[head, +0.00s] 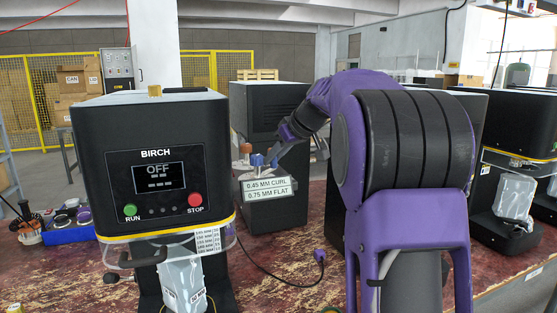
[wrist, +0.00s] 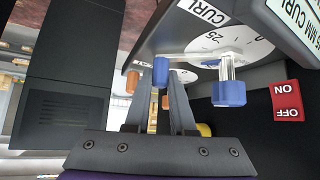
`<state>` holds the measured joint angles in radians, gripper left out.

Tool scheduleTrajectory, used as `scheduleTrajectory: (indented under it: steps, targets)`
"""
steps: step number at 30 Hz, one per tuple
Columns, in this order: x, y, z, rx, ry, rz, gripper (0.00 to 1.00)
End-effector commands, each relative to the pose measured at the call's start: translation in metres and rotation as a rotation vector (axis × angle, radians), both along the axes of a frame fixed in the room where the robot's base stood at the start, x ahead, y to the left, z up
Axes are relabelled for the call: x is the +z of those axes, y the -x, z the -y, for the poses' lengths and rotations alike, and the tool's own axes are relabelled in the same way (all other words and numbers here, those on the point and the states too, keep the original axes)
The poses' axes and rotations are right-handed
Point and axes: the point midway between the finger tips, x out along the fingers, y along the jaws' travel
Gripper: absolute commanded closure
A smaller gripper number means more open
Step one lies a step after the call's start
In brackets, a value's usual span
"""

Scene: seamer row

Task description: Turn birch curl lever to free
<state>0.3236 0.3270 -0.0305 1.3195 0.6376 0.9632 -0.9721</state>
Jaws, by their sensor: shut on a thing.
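The birch gauge box (head: 272,215) carries the labels 0.45 MM CURL and 0.75 MM FLAT. In the wrist view, the curl lever is a pale bar with a blue end (wrist: 160,70), reaching left from a clear post over the white dial (wrist: 205,46). A blue knob (wrist: 228,93) caps that post. My gripper (wrist: 162,75) is shut on the lever's blue end, with a grey finger on each side. In the head view, my gripper (head: 274,160) is beside the blue knob (head: 257,160) and small there. The lever's set position cannot be read.
The BIRCH machine (head: 155,150) stands left, its screen reading OFF. Orange parts (wrist: 132,82) sit behind my fingers. A red ON/OFF switch (wrist: 287,101) is right of the dial. A cable with a purple plug (head: 320,257) lies on the worn red table (head: 285,285).

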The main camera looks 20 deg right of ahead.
Motion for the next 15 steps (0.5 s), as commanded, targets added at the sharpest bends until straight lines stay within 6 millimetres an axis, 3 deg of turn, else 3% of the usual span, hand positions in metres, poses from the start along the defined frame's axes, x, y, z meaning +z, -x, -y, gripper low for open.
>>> scheduleTrajectory:
  steps: [15]
  targets:
    - [0.0009, -0.0078, -0.0060, 0.139, 0.002, 0.001, 1.00]
